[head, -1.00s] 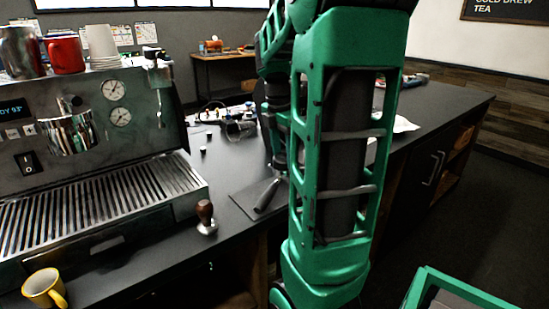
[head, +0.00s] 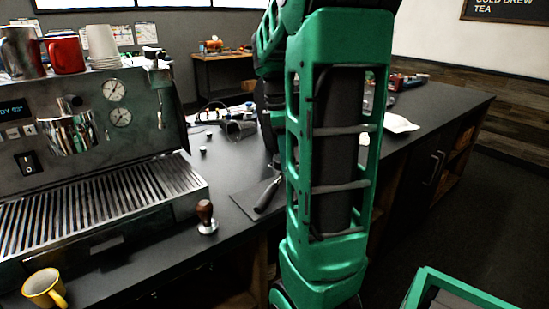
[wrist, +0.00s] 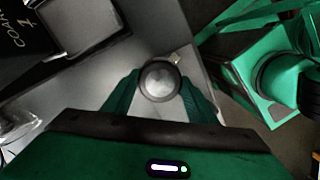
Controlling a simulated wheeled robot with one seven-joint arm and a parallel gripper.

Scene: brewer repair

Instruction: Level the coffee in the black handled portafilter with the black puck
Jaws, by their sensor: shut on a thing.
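In the wrist view my gripper (wrist: 159,92) has its two green fingers closed on either side of a round, dark-rimmed piece with a grey, shiny top, which I take to be the black puck (wrist: 160,81). A small pale lug shows at its upper right edge; whether it belongs to something underneath I cannot tell. In the head view the black handle of the portafilter (head: 267,194) lies on a dark mat (head: 243,203) near the counter's front edge. The portafilter's head and coffee are hidden behind my green arm. My gripper is hidden in the head view.
A wooden-handled tamper (head: 206,217) stands left of the mat. The espresso machine (head: 95,130) fills the left, with a yellow mug (head: 44,288) in front. In the wrist view a dark box (wrist: 25,40) and a tray (wrist: 85,22) are at the upper left.

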